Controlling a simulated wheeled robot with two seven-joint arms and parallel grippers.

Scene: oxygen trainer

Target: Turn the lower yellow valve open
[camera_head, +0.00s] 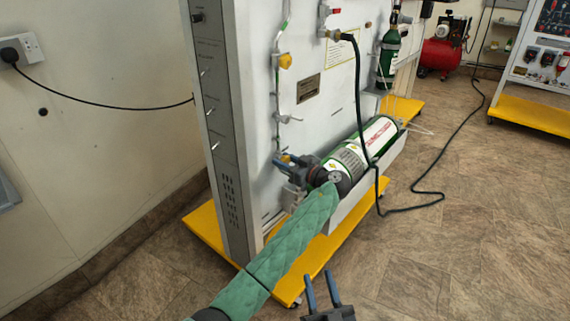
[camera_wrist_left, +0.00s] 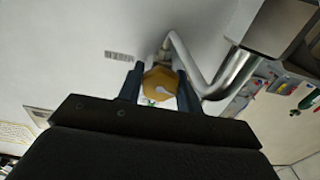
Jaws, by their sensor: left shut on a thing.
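The lower yellow valve (camera_wrist_left: 160,82) shows in the left wrist view as a yellow-orange knob on a metal pipe, between my two left fingers. My left gripper (camera_wrist_left: 158,88) is shut on it. In the head view the left gripper (camera_head: 283,160) is at the low part of the white panel, and its fingers and body mostly hide the lower valve there. The upper yellow valve (camera_head: 285,61) sits higher on the same pipe line. My right gripper (camera_head: 321,290) is at the bottom of the head view, fingers apart, empty, over the floor.
A green and white cylinder (camera_head: 366,146) lies in a grey trough beside my left wrist. A black hose (camera_head: 359,95) hangs from the panel to the floor. The panel stands on a yellow base (camera_head: 312,277). The floor at right is mostly clear.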

